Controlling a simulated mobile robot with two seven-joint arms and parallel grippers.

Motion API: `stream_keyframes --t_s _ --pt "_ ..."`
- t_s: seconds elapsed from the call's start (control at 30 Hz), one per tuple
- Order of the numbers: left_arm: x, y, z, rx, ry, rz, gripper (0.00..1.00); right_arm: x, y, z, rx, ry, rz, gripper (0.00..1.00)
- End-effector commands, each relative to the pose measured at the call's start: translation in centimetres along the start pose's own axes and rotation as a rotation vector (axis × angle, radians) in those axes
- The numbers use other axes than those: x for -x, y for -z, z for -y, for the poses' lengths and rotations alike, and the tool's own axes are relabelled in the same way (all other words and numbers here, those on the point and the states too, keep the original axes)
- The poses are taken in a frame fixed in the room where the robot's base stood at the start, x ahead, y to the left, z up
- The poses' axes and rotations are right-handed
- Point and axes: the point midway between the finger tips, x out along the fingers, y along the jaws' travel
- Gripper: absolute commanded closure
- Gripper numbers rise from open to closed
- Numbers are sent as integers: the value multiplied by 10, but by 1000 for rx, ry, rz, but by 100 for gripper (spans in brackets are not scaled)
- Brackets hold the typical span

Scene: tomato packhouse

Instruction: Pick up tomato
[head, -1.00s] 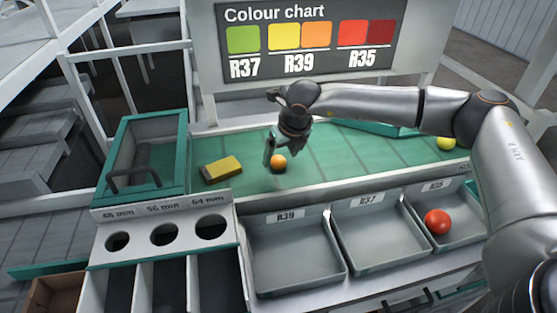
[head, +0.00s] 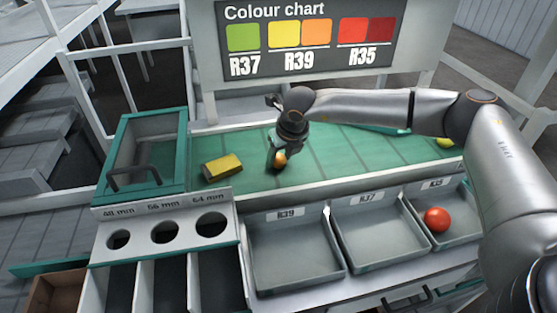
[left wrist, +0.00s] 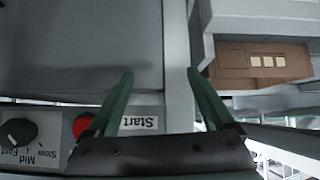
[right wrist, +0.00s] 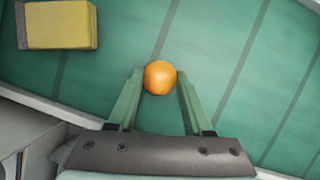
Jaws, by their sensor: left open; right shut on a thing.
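An orange tomato (head: 281,160) is on the green belt (head: 330,155), partly hidden by my right gripper in the head view. My right gripper (head: 276,158) reaches down to it from above. In the right wrist view the tomato (right wrist: 160,77) sits between the fingertips of my right gripper (right wrist: 157,85), which is shut on it. A red tomato (head: 437,220) lies in the R35 tray (head: 462,232). A yellow-green tomato (head: 445,142) is at the right end of the belt. My left gripper (left wrist: 160,85) is open and empty in the left wrist view; the head view does not show it.
A yellow and grey block (head: 222,167) lies on the belt left of the gripper. The R39 tray (head: 295,255) and R37 tray (head: 380,240) are empty. A sizing board (head: 138,222) with three holes stands front left. The colour chart (head: 308,45) stands behind the belt.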

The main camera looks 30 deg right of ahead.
Motion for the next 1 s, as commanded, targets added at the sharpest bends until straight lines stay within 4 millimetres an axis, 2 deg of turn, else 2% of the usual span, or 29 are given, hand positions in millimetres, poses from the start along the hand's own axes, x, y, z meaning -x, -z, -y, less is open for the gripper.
stream_keyframes --t_s 0.27,0.47,0.57,0.67,0.83,1.0 --pt "0 0 0 0 0 -1 14 2 -1 0 -1 0 1 77" --pt "-1 0 0 0 0 -1 14 15 -7 0 -3 -1 3 77" --pt "-2 -1 0 0 0 -1 14 30 -14 0 -1 -1 6 77" --pt "-4 -4 0 0 0 -1 14 51 -5 3 -1 -2 4 77" --pt "-8 -9 1 0 0 -1 14 103 11 9 -1 -1 7 77" --pt "-14 -15 1 0 0 -1 14 132 41 16 0 0 3 77"
